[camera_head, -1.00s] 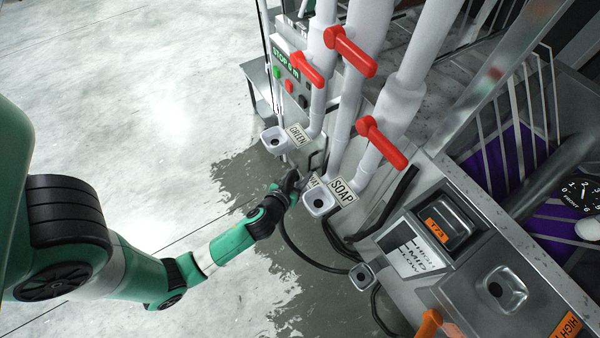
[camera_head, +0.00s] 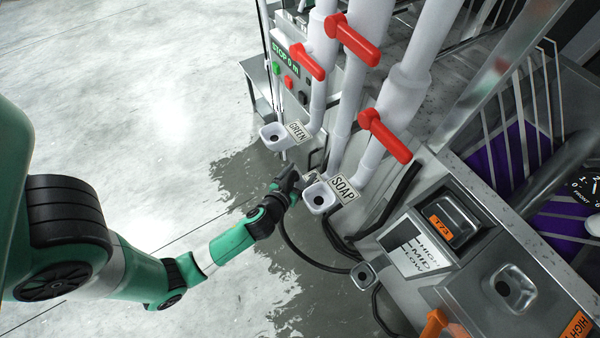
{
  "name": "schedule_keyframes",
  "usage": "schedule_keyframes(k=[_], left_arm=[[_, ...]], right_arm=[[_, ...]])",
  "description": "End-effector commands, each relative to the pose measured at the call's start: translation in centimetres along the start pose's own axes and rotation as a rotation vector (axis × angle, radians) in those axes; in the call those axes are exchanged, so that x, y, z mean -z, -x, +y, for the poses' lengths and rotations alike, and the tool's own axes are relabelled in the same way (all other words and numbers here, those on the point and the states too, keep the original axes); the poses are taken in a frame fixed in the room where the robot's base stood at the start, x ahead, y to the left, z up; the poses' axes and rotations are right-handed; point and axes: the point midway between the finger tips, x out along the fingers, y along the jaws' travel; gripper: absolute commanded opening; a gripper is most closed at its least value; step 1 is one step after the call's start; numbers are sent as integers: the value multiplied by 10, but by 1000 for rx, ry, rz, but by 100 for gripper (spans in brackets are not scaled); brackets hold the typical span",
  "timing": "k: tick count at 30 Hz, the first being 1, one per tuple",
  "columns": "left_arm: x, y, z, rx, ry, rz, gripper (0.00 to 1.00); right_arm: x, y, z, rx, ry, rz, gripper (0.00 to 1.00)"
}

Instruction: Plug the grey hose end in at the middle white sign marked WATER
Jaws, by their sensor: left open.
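My left gripper (camera_head: 291,181) is open. It is at the machine's front, close to the left of the white SOAP socket (camera_head: 319,197) and below the GREEN sign (camera_head: 299,131). The WATER sign cannot be read; its spot between GREEN and SOAP is largely hidden behind the gripper and the SOAP socket. A dark hose (camera_head: 303,261) hangs in a loop from below the gripper toward a small grey socket (camera_head: 363,275) lower down. The grey hose end cannot be made out at the gripper. My right gripper is not in view.
The SOAP sign (camera_head: 343,188) and the white GREEN socket (camera_head: 273,137) flank the gripper. White pipes with red handles (camera_head: 384,137) rise behind. A metal console (camera_head: 420,255) stands at right. The floor at left is clear, with a dark wet patch (camera_head: 240,182) by the machine.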

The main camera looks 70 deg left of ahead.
Motion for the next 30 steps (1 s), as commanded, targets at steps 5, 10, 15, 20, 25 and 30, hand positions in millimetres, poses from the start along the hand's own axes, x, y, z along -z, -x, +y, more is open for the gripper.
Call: schedule_keyframes(k=[5, 10, 15, 20, 25, 30], left_arm=[[-1, 8, 0, -1, -3, -2, 84], [-1, 42, 1, -5, -5, -3, 84], [0, 85, 2, -9, -6, -1, 84], [0, 108, 2, -5, -4, -2, 84], [0, 116, 0, -2, 0, 1, 84], [0, 116, 0, 0, 1, 1, 84]], right_arm=[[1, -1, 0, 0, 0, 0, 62], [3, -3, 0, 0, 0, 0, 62], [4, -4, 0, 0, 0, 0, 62], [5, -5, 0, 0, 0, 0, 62], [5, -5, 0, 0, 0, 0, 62], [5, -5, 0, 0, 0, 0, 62]])
